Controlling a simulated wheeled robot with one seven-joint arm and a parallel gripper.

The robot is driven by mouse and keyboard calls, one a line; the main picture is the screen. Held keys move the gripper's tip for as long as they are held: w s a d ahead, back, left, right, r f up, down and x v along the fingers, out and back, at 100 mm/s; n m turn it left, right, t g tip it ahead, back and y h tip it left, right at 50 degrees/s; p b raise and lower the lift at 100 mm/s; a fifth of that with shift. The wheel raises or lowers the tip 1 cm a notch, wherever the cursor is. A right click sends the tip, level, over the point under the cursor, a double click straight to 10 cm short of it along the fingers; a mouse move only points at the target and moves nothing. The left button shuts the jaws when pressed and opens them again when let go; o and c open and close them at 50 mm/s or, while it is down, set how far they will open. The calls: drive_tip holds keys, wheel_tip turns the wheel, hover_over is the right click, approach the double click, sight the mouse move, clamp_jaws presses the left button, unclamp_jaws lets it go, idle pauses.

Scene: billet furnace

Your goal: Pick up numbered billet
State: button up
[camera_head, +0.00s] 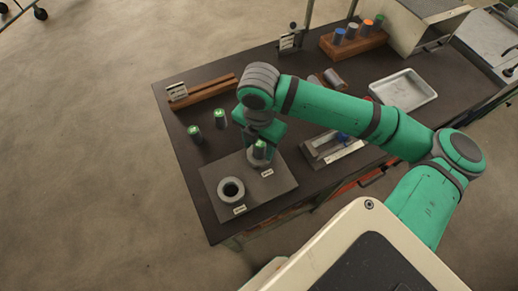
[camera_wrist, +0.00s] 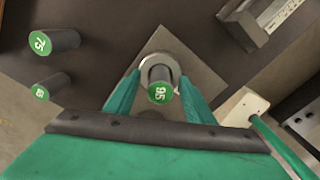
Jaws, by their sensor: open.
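A dark billet with a green cap (camera_head: 260,151) stands upright in a grey ring holder on a grey plate (camera_head: 220,168). In the wrist view its cap (camera_wrist: 160,93) seems to read 95, turned sideways. My gripper (camera_wrist: 160,80) is open, with one green finger on each side of this billet; contact cannot be told. Two other green-capped billets stand on the dark table left of my gripper: one (camera_head: 220,118) and another (camera_head: 194,133). In the wrist view one cap reads 75 (camera_wrist: 41,43); the smaller-looking cap's number (camera_wrist: 40,92) is hard to read.
An empty ring holder (camera_head: 231,190) sits on the plate's near left. A wooden rail (camera_head: 205,92), a metal fixture (camera_head: 333,149), a white tray (camera_head: 403,91) and a wooden rack of colored-cap billets (camera_head: 353,42) stand around the table. The floor left of the table is clear.

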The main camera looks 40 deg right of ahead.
drive_tip(key=shift+f, duration=0.15)
clamp_jaws()
wheel_tip(320, 180, up, 10)
drive_tip(key=shift+f, duration=0.15)
drive_tip(key=shift+w+f, duration=0.1)
drive_tip(key=shift+f, duration=0.35)
idle(0.4)
